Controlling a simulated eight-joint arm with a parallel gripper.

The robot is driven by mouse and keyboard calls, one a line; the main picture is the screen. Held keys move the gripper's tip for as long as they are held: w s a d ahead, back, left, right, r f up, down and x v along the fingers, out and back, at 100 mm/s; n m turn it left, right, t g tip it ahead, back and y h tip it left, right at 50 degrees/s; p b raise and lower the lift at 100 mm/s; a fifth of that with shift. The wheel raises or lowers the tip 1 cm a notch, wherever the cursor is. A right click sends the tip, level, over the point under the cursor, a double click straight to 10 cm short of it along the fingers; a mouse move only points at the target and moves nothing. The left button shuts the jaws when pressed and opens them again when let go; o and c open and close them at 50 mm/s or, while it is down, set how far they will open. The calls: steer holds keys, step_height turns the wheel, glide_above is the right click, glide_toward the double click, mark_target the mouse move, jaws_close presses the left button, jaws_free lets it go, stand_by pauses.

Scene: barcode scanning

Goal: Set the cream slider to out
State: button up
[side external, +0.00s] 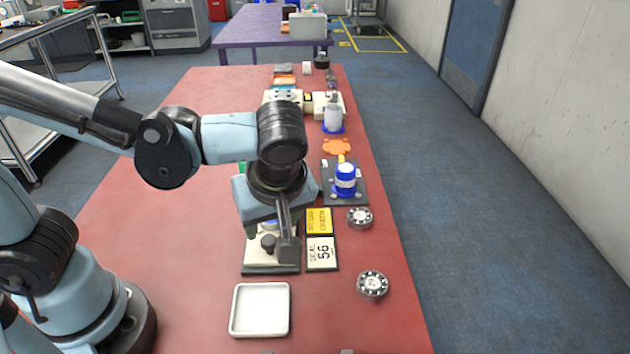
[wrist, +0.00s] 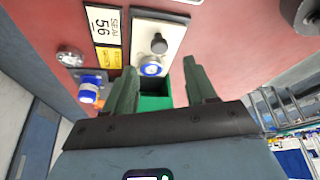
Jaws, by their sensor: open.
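A cream panel (side external: 258,259) on a dark base stands on the red table below my gripper (side external: 268,226), which partly hides it. A dark round knob (side external: 268,242) stands up from the panel. In the wrist view the cream panel (wrist: 176,38) shows with its grey knob (wrist: 159,44) and a blue-and-white round part (wrist: 151,66). My gripper (wrist: 160,68) has its two green fingers apart, with nothing held between them. I cannot tell how far its fingertips are above the panel. No slider position label is readable.
A "SEAL 56" card (side external: 321,254) and a yellow label (side external: 319,221) lie right of the panel. A blue-and-white container (side external: 345,180) stands on a dark plate behind. Round metal pieces (side external: 372,284) lie right. A white tray (side external: 260,310) sits in front. A green box (wrist: 155,103) shows between my fingers.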

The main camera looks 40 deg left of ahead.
steer(key=shift+v, duration=2)
steer(key=w+a+m+t+h, duration=0.1)
steer(key=a+m+t+h, duration=0.1)
steer(key=a+m, duration=0.4)
steer(key=w+a+f+m+t+h, duration=0.1)
steer(key=w+a+m+t+h, duration=0.1)
steer(key=a+m, duration=0.4)
steer(key=shift+a+f+m+t, duration=0.15)
steer(key=shift+a+m+t, duration=0.05)
steer(key=shift+m+t, duration=0.55)
